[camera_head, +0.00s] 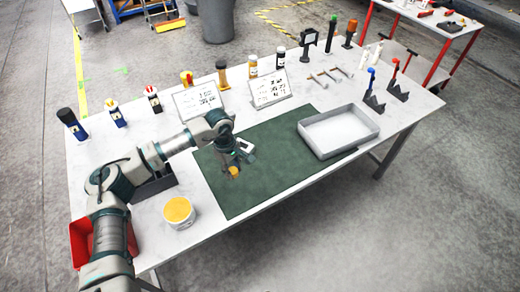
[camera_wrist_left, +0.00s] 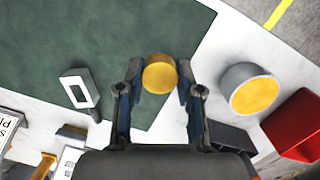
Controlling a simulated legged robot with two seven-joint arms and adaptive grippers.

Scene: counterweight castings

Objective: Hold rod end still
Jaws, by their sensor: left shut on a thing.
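My left gripper (camera_head: 233,164) is low over the near left part of the green mat (camera_head: 285,160). It is shut on a small round piece with a yellow top (camera_head: 234,172). In the left wrist view this yellow-topped piece (camera_wrist_left: 159,74) sits between the two fingertips (camera_wrist_left: 159,85), one on each side. Its lower part is hidden, so I cannot tell whether it touches the mat. A pale block with a dark slot (camera_head: 247,147) is just beside the gripper; it also shows in the left wrist view (camera_wrist_left: 78,88), apart from the fingers. My right gripper is not in view.
A grey tray (camera_head: 340,142) is on the right of the mat. A tub with a yellow top (camera_head: 179,211) is near the front edge, with a red bin (camera_head: 83,243) at left. Bottles, two sign boards (camera_head: 199,101) and tools line the back. The mat's middle is clear.

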